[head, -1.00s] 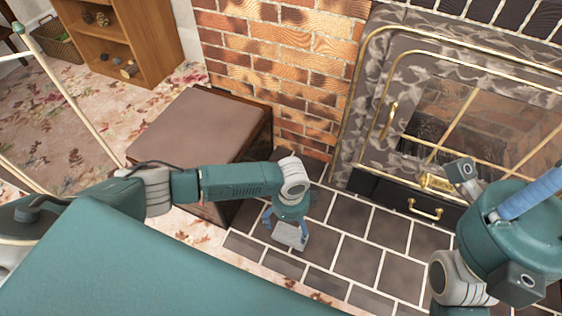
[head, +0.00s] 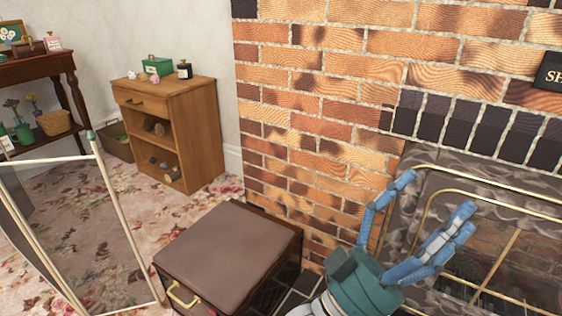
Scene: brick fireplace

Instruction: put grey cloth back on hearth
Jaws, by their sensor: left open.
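My left gripper (head: 435,194) is raised in front of the brick wall and the fireplace, with its blue fingers spread apart and nothing between them. The grey cloth is not in sight in the head view. Only a small strip of the dark tiled hearth (head: 290,301) shows at the bottom, beside my left wrist; the rest is out of frame or hidden. My right gripper is not in view.
A brown-topped box (head: 228,252) with a brass handle stands left of the hearth. The fireplace surround (head: 415,190) with brass trim is behind my gripper. A wooden cabinet (head: 200,130) and a gold-framed screen (head: 115,215) stand at the left.

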